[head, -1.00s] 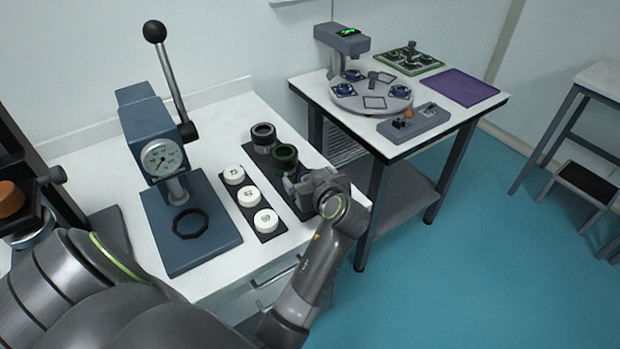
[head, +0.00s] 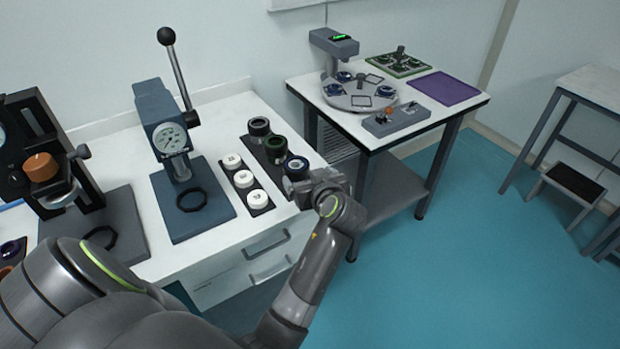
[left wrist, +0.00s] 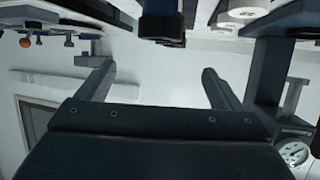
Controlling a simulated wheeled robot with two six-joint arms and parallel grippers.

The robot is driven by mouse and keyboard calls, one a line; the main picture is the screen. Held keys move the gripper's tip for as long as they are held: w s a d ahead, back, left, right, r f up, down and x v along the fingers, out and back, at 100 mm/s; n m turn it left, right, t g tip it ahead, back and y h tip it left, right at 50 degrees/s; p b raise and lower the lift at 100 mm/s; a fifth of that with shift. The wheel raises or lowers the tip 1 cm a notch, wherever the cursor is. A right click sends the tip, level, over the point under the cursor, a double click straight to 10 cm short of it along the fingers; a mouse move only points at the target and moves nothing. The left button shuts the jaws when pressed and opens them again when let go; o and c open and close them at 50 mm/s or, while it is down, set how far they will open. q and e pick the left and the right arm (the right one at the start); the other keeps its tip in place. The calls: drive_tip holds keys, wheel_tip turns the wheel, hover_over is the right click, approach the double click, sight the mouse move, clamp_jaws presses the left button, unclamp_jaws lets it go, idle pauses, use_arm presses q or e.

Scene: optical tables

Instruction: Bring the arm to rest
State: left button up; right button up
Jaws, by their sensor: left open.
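My left arm reaches in from the lower left in the head view. Its gripper (head: 291,188) is at the front right edge of the white bench, close to a dark ring with a blue rim (head: 297,167). In the left wrist view the two fingers (left wrist: 158,80) stand wide apart with nothing between them. A dark and blue cylinder (left wrist: 160,28) shows beyond the fingertips, apart from them. My right gripper is not in view.
A press with a gauge (head: 170,138) and tall lever stands on the bench (head: 215,118). A strip of white round weights (head: 245,181) lies beside the gripper. A second table (head: 345,121) carries a turntable (head: 358,94).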

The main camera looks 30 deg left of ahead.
use_arm(q)
drive_tip(key=s+a+f+m+g+h, duration=0.1)
drive_tip(key=s+f+m+h, duration=0.1)
drive_tip(key=s+f, duration=0.45)
drive_tip(key=s+a+f+m+g+h, duration=0.2)
drive_tip(key=s+f+h, duration=0.15)
drive_tip(key=s, duration=0.55)
drive_tip(key=s+d+f+m+g+h, duration=0.1)
drive_tip(key=s+d+f+m+h, duration=0.15)
drive_tip(key=s, duration=0.55)
drive_tip(key=s+d+f+m+g+h, duration=0.15)
drive_tip(key=s+m, duration=0.25)
drive_tip(key=s, duration=0.4)
wheel_tip(320, 180, down, 24)
drive_tip(key=a, duration=0.1)
drive_tip(key=s+d+f+g, duration=0.1)
drive_tip(key=s+f, duration=1.3)
drive_tip(key=f, duration=0.1)
drive_tip(key=shift+s+n+g, duration=0.35)
drive_tip(key=shift+s, duration=0.05)
